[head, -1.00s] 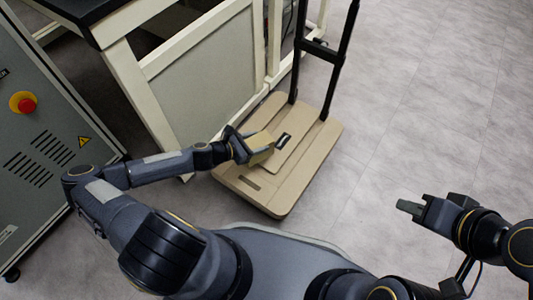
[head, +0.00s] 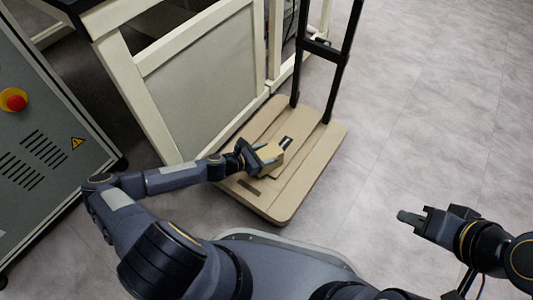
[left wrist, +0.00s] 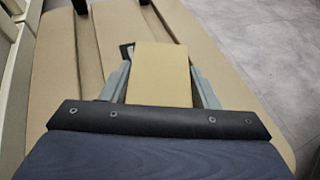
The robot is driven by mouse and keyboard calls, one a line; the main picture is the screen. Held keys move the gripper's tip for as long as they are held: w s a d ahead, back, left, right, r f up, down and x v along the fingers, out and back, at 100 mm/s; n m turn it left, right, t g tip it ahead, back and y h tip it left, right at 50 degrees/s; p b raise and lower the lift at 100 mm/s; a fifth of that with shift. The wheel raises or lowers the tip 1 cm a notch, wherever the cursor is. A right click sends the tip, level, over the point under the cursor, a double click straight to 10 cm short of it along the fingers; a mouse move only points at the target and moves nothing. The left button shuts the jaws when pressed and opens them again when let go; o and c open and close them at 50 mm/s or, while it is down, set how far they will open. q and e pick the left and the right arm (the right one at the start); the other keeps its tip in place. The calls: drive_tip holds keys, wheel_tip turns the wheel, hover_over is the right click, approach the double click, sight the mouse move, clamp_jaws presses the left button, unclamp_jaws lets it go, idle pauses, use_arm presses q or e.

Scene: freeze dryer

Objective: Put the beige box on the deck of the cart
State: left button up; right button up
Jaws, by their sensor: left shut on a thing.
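The beige box (head: 270,154) is held between the fingers of my left gripper (head: 262,156), over the deck of the cart. In the left wrist view the box (left wrist: 160,72) sits between the two grey fingers, with the deck (left wrist: 60,70) behind it. The cart's flat beige deck (head: 310,165) lies low on the floor, with a black handle at its far end. I cannot tell whether the box touches the deck. My right gripper (head: 412,218) is at the right over the floor, away from the cart; its finger gap cannot be made out.
A pale-framed bench (head: 200,85) stands along the cart's left side. A grey cabinet (head: 45,150) with a red button (head: 13,100) is at the far left. The black cart handle (head: 322,50) rises at the back. The floor to the right is clear.

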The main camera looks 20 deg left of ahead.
use_arm(q)
drive_tip(key=o, duration=1.1)
drive_tip(key=shift+s+a+r, duration=0.15)
drive_tip(key=shift+a+r, duration=0.1)
drive_tip(key=p+v, duration=0.4)
drive_tip(key=v, duration=0.7)
drive_tip(key=s+r+m+g+y, duration=0.1)
drive_tip(key=s+r+m, duration=0.5)
drive_tip(key=r, duration=0.5)
drive_tip(key=s+d+r+m+g+y, duration=0.1)
drive_tip(key=s+r+m+g+y, duration=0.1)
drive_tip(key=s+r+m, duration=0.5)
drive_tip(key=s+r+m+g+y, duration=0.1)
drive_tip(key=s+r+m+y, duration=0.1)
drive_tip(key=s+r+m, duration=0.5)
wheel_tip(320, 180, up, 9)
drive_tip(key=m, duration=0.6)
drive_tip(key=shift+d+r, duration=0.15)
drive_tip(key=shift+d, duration=0.05)
